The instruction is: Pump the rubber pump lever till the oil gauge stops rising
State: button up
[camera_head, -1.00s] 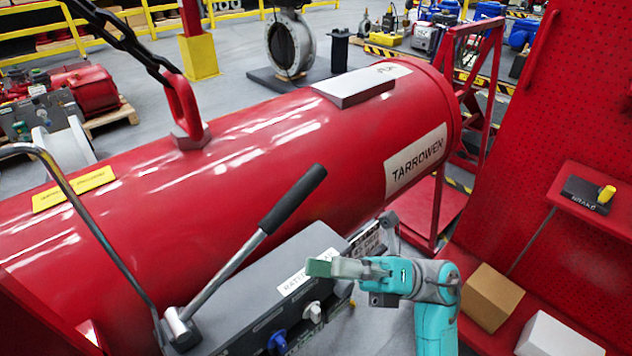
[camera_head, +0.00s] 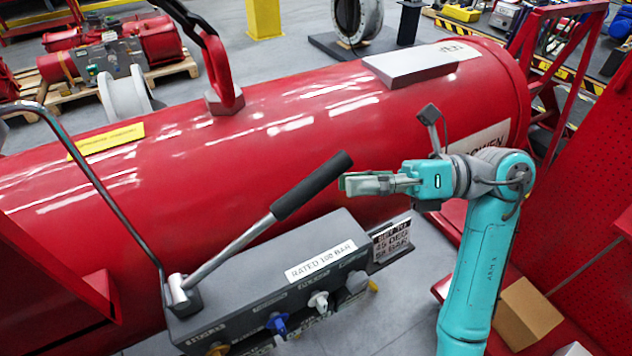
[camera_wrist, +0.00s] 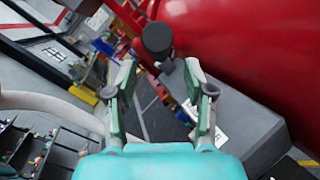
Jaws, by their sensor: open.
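The pump lever (camera_head: 250,235) is a grey metal rod with a black rubber grip (camera_head: 312,186), tilted up to the right from a pivot on the grey pump box (camera_head: 330,255). My gripper (camera_head: 345,183) is at the grip's upper end in the head view, with its fingers pointing left. In the wrist view my gripper (camera_wrist: 165,100) is open, and the round black end of the grip (camera_wrist: 157,38) shows ahead, between and beyond the fingertips. The fingers do not clasp it. I cannot make out an oil gauge in these frames.
A large red cylinder (camera_head: 270,130) lies behind the pump box. Blue and white knobs (camera_head: 277,324) are on the box's front. A bent grey rod (camera_head: 95,180) stands left of the lever. A cardboard box (camera_head: 528,312) sits at the lower right. Grey floor is clear before the box.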

aim_at(314, 187)
jog(key=shift+s+a, duration=0.2)
jog(key=shift+a, duration=0.85)
jog(key=shift+s+a, duration=0.2)
jog(key=shift+a, duration=0.8)
jog(key=shift+s+a, duration=0.2)
jog(key=shift+a, duration=0.85)
grip_shut()
